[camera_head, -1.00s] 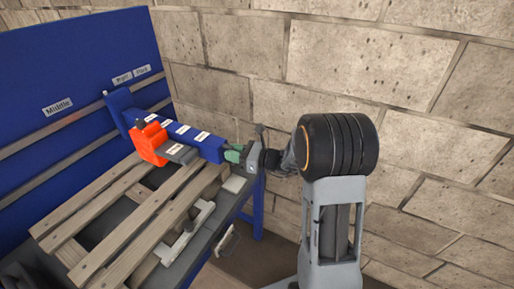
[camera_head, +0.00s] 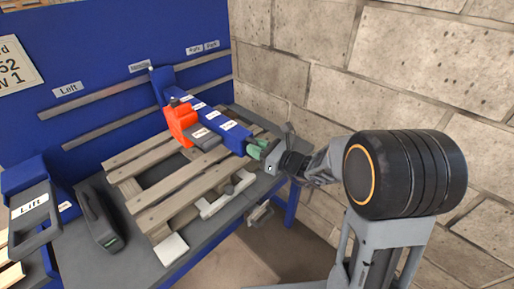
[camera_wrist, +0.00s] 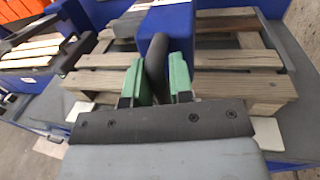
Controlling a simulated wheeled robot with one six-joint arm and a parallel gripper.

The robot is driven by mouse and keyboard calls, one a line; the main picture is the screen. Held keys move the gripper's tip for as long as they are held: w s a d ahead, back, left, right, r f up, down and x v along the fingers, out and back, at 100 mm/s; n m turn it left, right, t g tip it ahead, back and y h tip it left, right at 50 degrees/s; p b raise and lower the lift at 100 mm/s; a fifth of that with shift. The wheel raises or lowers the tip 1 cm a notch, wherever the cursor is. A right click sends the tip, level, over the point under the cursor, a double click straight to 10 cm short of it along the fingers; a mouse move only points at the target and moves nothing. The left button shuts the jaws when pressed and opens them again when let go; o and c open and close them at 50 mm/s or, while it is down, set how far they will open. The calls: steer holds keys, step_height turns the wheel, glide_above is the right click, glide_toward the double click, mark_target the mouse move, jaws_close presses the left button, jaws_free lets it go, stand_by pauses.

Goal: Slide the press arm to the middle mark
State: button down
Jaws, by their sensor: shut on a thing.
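The blue press arm (camera_head: 215,122) reaches out from the rail on the back panel over the wooden pallet, with an orange block (camera_head: 181,122) on its side. Its carriage end (camera_head: 161,84) stands just right of the middle label (camera_head: 138,66), left of the right and park labels (camera_head: 203,47). My gripper (camera_head: 257,148) is at the near end of the arm. In the wrist view its green fingers (camera_wrist: 158,82) are closed around a dark upright handle (camera_wrist: 157,55) on the blue arm's end. The handle's lower part is hidden.
The pallet (camera_head: 160,215) lies on a grey bench below the arm. A left label (camera_head: 67,89) marks the panel. A second blue unit with a grey handle labelled Lift (camera_head: 35,212) stands at left. A block wall (camera_head: 330,90) is close on the right.

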steer(key=c, duration=1.1)
jaws_free()
steer(key=b+v, duration=0.1)
steer(key=v, duration=1.2)
steer(key=shift+s+d, duration=0.2)
steer(key=shift+d, duration=0.15)
